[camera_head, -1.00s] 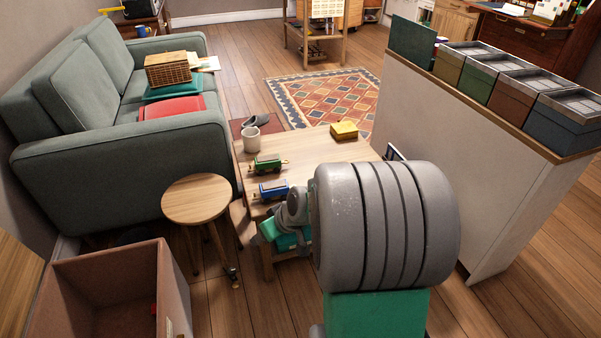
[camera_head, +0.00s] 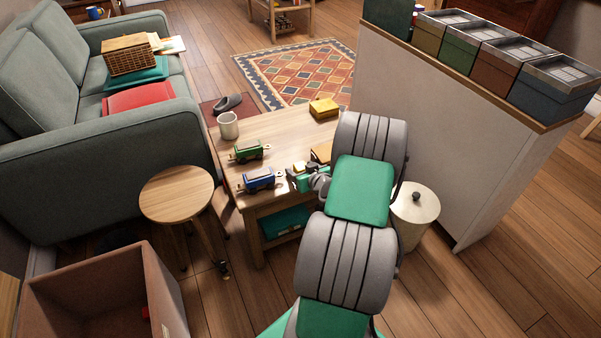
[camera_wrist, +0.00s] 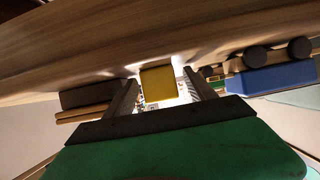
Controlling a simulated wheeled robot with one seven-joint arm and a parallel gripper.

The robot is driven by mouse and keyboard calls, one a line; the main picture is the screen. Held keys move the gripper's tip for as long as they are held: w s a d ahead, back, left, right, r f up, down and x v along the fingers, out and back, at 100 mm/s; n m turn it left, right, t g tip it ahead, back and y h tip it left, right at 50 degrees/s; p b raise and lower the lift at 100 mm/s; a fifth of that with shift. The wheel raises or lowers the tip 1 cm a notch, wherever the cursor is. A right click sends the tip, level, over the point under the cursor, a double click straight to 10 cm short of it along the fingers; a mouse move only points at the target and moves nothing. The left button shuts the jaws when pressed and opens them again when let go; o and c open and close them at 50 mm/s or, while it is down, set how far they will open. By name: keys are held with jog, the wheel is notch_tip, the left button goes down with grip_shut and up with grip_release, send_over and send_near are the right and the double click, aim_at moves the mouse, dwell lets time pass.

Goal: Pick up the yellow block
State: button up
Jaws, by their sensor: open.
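The yellow block (camera_wrist: 157,83) shows in the wrist view between the two fingertips of my gripper (camera_wrist: 161,78), with a gap on each side. I cannot tell how deep it sits between them. In the head view a small pale yellow piece, apparently this block (camera_head: 298,167), is on the low wooden table (camera_head: 290,133) beside my gripper (camera_head: 294,175). My gripper is open, low over the table's front part. A larger yellow box-like thing (camera_head: 323,108) lies at the table's back right.
A blue train wagon (camera_head: 259,179) stands close left of my gripper, also in the wrist view (camera_wrist: 272,78). A green wagon (camera_head: 249,151) and mug (camera_head: 228,126) are further back. A brown stack (camera_head: 321,152) lies close right. A round stool (camera_head: 177,194) stands left.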

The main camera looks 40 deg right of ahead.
jog(key=shift+c, duration=0.3)
grip_shut()
dwell(0.4)
